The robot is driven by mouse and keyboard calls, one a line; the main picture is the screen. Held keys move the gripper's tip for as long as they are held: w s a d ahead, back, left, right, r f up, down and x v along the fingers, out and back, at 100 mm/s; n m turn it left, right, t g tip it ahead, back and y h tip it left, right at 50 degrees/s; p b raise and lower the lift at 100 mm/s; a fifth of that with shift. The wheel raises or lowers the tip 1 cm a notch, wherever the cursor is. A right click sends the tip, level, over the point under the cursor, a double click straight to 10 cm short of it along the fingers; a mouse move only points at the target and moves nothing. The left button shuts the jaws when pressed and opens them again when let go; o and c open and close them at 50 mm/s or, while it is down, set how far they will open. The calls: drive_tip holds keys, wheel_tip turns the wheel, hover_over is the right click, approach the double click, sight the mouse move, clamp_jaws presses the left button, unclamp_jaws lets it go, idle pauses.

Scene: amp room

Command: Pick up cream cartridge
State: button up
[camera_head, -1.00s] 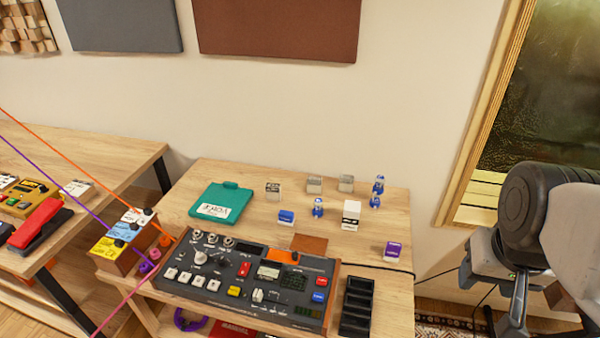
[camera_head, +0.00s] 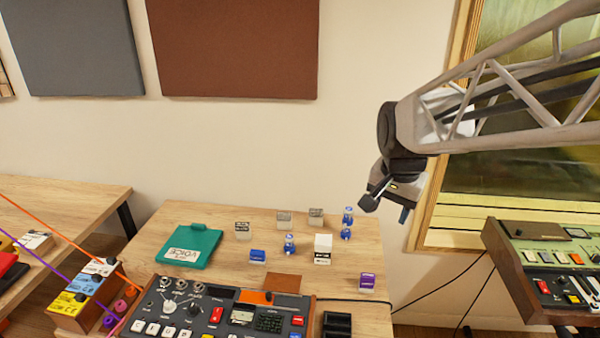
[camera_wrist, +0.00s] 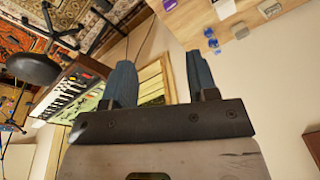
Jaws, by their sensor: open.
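The cream cartridge (camera_head: 323,248) is a small block with a blank off-white top and a dark-lettered label on its front. It stands upright on the wooden table, right of the middle of the group in the head view. In the wrist view, a pale block (camera_wrist: 224,9) at the top edge looks like the same cartridge. My gripper (camera_head: 386,207) is in the air above and to the right of the table, clear of the cartridge. In the wrist view my gripper (camera_wrist: 158,65) has its two blue fingers spread apart with nothing between them.
Near the cartridge are a purple-topped block (camera_head: 367,282), blue-and-clear pieces (camera_head: 289,244), a blue block (camera_head: 257,256) and grey-topped blocks (camera_head: 284,218). A teal case (camera_head: 190,246) lies left. A control panel (camera_head: 215,315) and black tray (camera_head: 337,324) are in front. The wall is behind.

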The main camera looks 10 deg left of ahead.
drive_tip(key=w+a+f+m, duration=0.3)
drive_tip(key=w+a+f, duration=0.1)
drive_tip(key=w+a, duration=0.75)
drive_tip(key=m+g, duration=0.2)
drive_tip(key=m, duration=0.7)
hover_over(242, 224)
wheel_tip(242, 224, down, 26)
drive_tip(key=shift+d+r, duration=0.15)
drive_tip(key=shift+w+a+f, duration=0.1)
drive_tip(key=shift+a+f, duration=0.1)
drive_tip(key=shift+f, duration=1.3)
